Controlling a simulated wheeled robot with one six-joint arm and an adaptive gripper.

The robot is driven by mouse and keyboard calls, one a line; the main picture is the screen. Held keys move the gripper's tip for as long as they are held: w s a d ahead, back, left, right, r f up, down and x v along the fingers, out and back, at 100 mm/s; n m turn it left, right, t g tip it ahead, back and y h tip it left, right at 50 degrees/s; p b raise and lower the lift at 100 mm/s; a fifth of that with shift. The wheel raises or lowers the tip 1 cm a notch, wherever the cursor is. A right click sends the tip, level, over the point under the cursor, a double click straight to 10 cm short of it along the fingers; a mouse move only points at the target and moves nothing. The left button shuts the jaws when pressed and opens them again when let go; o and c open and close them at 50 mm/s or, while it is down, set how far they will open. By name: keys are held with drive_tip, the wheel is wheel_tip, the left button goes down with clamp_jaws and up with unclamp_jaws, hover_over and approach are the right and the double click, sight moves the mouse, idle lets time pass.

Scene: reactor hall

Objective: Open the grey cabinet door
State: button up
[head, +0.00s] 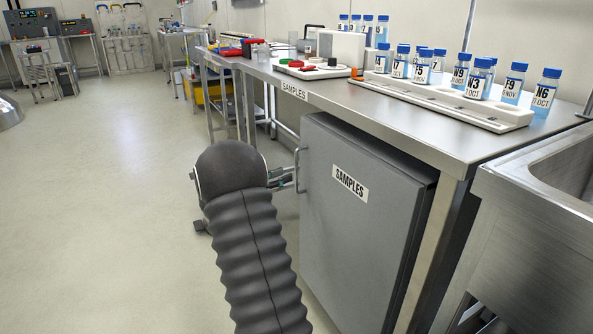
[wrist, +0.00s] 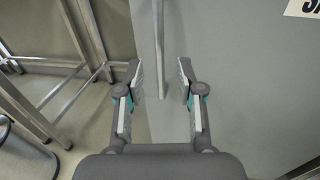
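The grey cabinet door (head: 350,235) stands under the steel bench and carries a "SAMPLES" label (head: 350,183). It looks shut or nearly so; a dark line shows along its top and right edges. Its upright bar handle (head: 299,171) is near the door's left edge. My gripper (head: 288,179) is at the handle, partly hidden behind my arm. In the wrist view my gripper (wrist: 161,72) is open, with one finger on each side of the lower part of the handle (wrist: 159,45). Gaps show between the fingers and the bar. The door also fills the right of that view (wrist: 250,80).
The steel bench (head: 450,135) above holds a white rack (head: 430,98) with several blue-capped bottles. A steel sink (head: 540,180) stands at the right. Bench legs (wrist: 75,70) are left of the gripper. The floor (head: 110,200) at left is clear.

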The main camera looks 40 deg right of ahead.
hover_over(296, 189)
drive_tip(key=shift+w+d, duration=0.15)
drive_tip(key=shift+d, duration=0.1)
clamp_jaws()
